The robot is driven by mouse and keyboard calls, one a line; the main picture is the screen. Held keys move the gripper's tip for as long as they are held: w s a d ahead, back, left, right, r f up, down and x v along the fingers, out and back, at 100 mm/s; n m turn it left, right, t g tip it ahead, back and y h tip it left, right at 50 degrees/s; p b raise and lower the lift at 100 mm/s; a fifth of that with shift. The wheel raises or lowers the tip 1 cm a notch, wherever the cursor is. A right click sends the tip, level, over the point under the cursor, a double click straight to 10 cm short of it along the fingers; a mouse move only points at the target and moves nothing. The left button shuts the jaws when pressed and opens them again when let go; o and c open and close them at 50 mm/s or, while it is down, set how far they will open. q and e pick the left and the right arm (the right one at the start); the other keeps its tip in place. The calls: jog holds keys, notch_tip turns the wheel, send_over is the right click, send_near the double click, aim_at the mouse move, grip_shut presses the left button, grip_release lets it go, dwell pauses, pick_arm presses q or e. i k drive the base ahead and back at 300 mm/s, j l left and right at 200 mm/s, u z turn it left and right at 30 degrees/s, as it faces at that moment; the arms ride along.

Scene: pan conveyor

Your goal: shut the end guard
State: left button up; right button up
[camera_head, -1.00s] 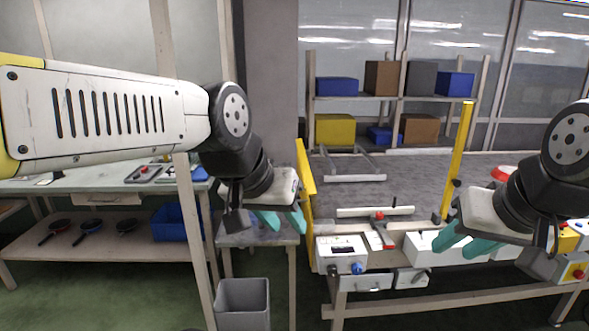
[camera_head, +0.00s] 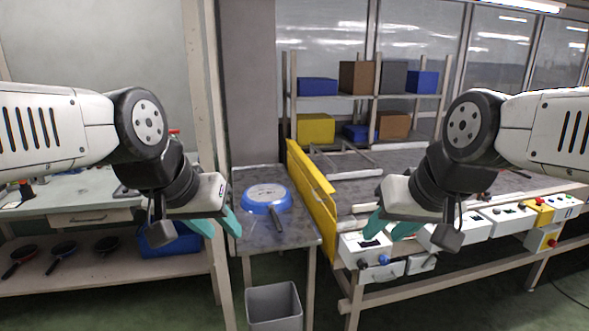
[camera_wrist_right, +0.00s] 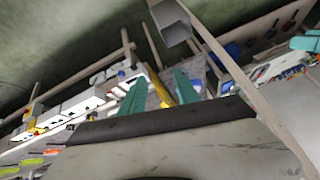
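The end guard (camera_head: 325,215) is a long yellow panel at the left end of the conveyor, beside the grey side table. Its near end runs down by the white control box; I cannot tell whether it is latched. It also shows as a yellow strip in the right wrist view (camera_wrist_right: 160,92). My left gripper (camera_head: 220,225) is open and empty, left of the guard and in front of the side table. My right gripper (camera_head: 392,226) is open and empty, right of the guard, over the front control boxes. Its spread teal fingers show in the right wrist view (camera_wrist_right: 160,92).
A blue-and-white pan (camera_head: 265,194) lies on the side table (camera_head: 245,235). A grey bin (camera_head: 273,305) stands below it. White control boxes (camera_head: 365,243) line the conveyor's front. A wooden post (camera_head: 207,130) stands at the left. Shelves with boxes are behind.

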aim_at(323, 189)
jog(key=i+j, duration=0.15)
jog(key=j, duration=0.2)
jog(key=i+j, duration=0.1)
jog(key=j, duration=0.25)
jog(key=i+j, duration=0.15)
jog(key=j, duration=0.25)
jog(key=i+j, duration=0.1)
jog(key=j, duration=0.25)
jog(key=i+j, duration=0.15)
jog(key=j, duration=0.2)
jog(key=i+j, duration=0.1)
jog(key=j, duration=0.25)
jog(key=i+j, duration=0.15)
jog(key=j, duration=0.2)
jog(key=i+j, duration=0.8)
jog(key=i, duration=0.25)
jog(key=i+l, duration=0.15)
jog(key=i, duration=0.3)
